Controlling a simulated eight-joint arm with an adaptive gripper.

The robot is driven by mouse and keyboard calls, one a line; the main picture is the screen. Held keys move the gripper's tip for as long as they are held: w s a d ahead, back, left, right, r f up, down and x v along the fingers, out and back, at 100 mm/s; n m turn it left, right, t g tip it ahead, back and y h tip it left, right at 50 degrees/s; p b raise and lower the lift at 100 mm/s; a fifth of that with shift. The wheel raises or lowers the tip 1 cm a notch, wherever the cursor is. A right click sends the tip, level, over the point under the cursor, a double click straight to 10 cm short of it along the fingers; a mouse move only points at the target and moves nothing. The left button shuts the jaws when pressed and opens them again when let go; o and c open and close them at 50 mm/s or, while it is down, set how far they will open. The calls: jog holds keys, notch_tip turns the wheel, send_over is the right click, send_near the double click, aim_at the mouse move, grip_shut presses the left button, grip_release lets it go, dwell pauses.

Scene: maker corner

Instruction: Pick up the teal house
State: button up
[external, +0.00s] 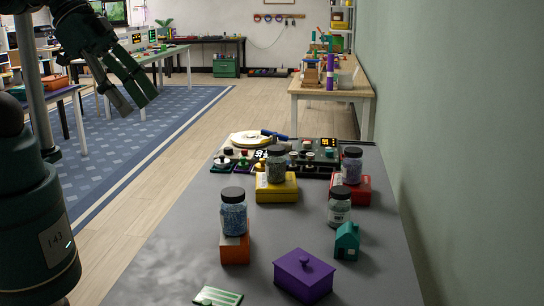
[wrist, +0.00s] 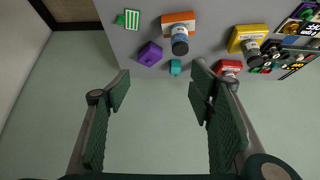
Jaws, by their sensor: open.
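The teal house (external: 347,241) stands on the grey table near its right edge, next to the green wall. It has a peaked roof and a dark opening in its front. In the wrist view the teal house (wrist: 175,67) is small and lies beyond my fingertips, near the table edge. My gripper (external: 138,100) is raised at the upper left in the external view, well away from the house. In the wrist view my gripper (wrist: 160,80) has its two green fingers wide apart with nothing between them.
A purple lidded box (external: 304,277) stands in front of the house, and a jar (external: 339,206) stands behind it. An orange block with a jar (external: 234,215) is to the left. Yellow (external: 277,188) and red (external: 362,190) blocks also carry jars. The wall (external: 440,150) runs close along the right.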

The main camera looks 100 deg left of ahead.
jog(key=shift+w, duration=0.1)
jog(key=n+g+b, duration=0.1)
jog(key=n+g, duration=0.6)
jog(key=n, duration=1)
send_over(350, 226)
jog(key=f, duration=2.7)
jog(key=shift+s+d, duration=0.15)
jog(key=shift+s, duration=0.1)
jog(key=shift+w+f, duration=0.2)
jog(key=shift+f, duration=0.4)
